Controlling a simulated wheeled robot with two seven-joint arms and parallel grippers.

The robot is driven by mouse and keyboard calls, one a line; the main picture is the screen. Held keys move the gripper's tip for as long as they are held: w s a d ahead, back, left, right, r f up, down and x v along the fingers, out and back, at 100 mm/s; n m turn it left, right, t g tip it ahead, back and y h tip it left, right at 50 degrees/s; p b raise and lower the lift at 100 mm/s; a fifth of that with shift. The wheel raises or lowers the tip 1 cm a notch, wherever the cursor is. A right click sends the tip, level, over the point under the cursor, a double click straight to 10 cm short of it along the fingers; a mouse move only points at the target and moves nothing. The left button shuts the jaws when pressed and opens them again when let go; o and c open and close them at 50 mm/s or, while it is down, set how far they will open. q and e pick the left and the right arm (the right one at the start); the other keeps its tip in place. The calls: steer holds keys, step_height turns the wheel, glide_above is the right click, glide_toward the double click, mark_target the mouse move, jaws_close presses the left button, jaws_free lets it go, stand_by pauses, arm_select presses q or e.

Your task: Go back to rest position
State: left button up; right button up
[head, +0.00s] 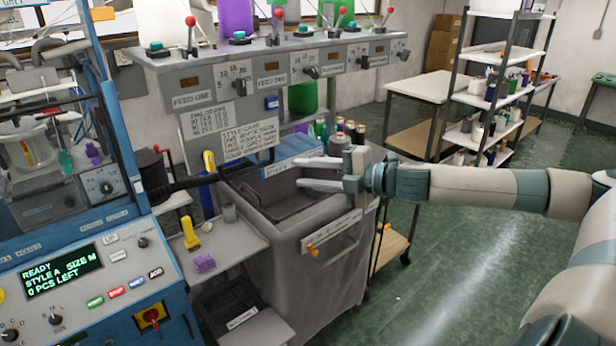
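My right arm comes in from the right, and my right gripper (301,173) points left over the open grey bin (335,262). Its two pale fingers are spread apart, with nothing visible between them. It hangs above the bin's opening, near its right back side; I cannot tell the exact height. My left gripper is not in view. The blue knitting machine (80,245) stands at the left, and its display reads "READY, STYLE A, SIZE M, 0 PCS LEFT".
A grey side shelf (228,246) beside the machine holds a yellow tool (190,233) and a small purple piece (205,262). Several yarn cones stand behind the bin. A feed panel (262,90) rises behind it. A shelf rack (490,100) stands further back; green floor is clear at right.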

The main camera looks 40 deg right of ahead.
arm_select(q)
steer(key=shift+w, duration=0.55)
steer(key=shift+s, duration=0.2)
